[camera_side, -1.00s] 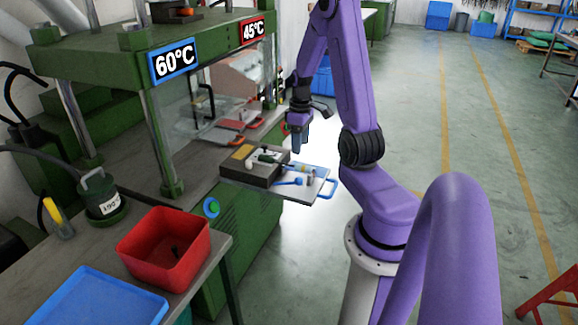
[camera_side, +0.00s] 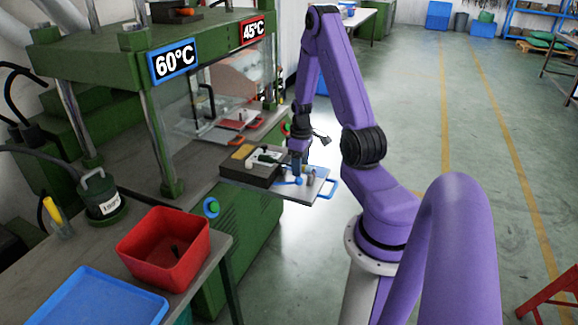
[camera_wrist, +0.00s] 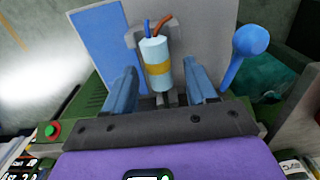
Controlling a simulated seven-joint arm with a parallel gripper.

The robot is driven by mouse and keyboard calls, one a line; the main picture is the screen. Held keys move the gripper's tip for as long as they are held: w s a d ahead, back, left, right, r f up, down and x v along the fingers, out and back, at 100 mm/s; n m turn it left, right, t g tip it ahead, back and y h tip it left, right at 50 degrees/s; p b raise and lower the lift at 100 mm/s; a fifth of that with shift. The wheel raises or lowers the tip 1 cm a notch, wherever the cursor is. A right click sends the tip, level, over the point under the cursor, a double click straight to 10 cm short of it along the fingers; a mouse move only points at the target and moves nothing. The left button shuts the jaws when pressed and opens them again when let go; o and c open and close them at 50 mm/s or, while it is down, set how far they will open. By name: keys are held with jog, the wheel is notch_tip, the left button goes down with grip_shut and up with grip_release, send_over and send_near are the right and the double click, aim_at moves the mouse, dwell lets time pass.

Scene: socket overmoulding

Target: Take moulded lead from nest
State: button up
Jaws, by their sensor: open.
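In the wrist view a light-blue cylinder with a yellow band (camera_wrist: 155,56) has a blue and a brown wire at its top end; it looks like the lead. My gripper (camera_wrist: 160,72) is open, one blue finger on each side of it, with a gap at both sides. A grey bracket (camera_wrist: 132,38) sits partly behind the cylinder; how it is held is hidden. In the side view my gripper (camera_side: 297,170) points down over the grey plate (camera_side: 300,197) in front of the press, low among the small parts there. The fingers hide much of the cylinder in that view.
A blue ball-ended lever (camera_wrist: 250,40) stands close right of the fingers in the wrist view. A red bin (camera_side: 165,262) and blue tray (camera_side: 95,302) stand on the bench.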

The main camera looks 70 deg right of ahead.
grip_shut()
